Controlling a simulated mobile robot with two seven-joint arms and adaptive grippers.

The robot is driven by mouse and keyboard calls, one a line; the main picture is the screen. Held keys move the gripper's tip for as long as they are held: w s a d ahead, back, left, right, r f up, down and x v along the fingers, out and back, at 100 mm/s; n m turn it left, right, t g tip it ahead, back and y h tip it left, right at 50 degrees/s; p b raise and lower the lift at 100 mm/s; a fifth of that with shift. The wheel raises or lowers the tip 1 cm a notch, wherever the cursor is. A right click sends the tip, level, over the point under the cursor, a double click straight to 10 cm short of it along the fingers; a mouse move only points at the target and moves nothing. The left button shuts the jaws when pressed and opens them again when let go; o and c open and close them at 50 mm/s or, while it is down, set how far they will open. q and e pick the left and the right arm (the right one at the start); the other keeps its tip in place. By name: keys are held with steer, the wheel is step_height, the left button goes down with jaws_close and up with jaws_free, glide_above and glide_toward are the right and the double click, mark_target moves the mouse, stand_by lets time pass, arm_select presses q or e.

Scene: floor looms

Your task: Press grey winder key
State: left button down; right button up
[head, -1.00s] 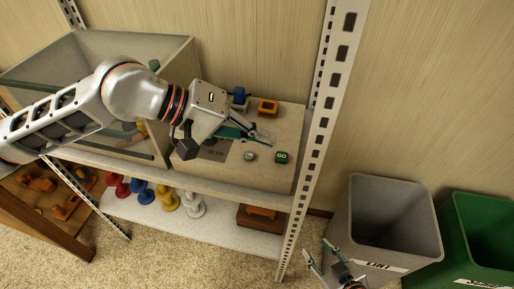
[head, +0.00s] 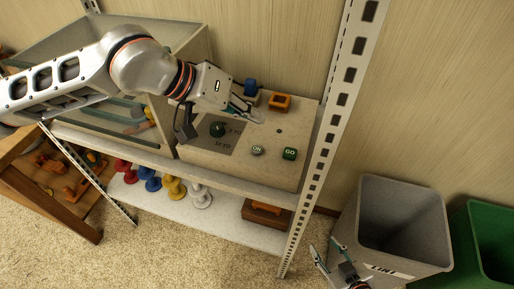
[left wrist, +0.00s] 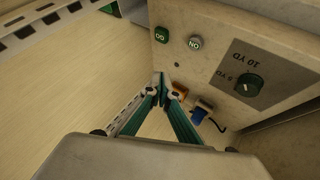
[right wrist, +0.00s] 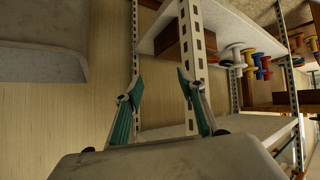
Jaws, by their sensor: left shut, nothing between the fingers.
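The winder's beige box stands on the upper shelf. My right gripper (head: 328,256) is open and empty, low by the grey bin.
A dark green dial (head: 217,129) sits on a grey plate left of the keys. An orange block (head: 279,102) and a blue piece (head: 250,87) are at the box's back. A perforated post (head: 325,135) rises at right. A glass case (head: 190,50) stands left.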

arm_select(q)
steer(key=b, duration=0.2)
glide_above(254, 150)
step_height(254, 150, down, 6)
steer(key=shift+f, duration=0.1)
steer(key=shift+w+f+b, duration=0.1)
steer(key=shift+f+b, duration=0.25)
steer(key=shift+f, duration=0.2)
stand_by(0.8)
steer(key=shift+f+b, duration=0.3)
steer(key=shift+f, duration=0.1)
steer(key=shift+f, duration=0.45)
stand_by(0.7)
stand_by(0.4)
steer(key=shift+r, duration=0.85)
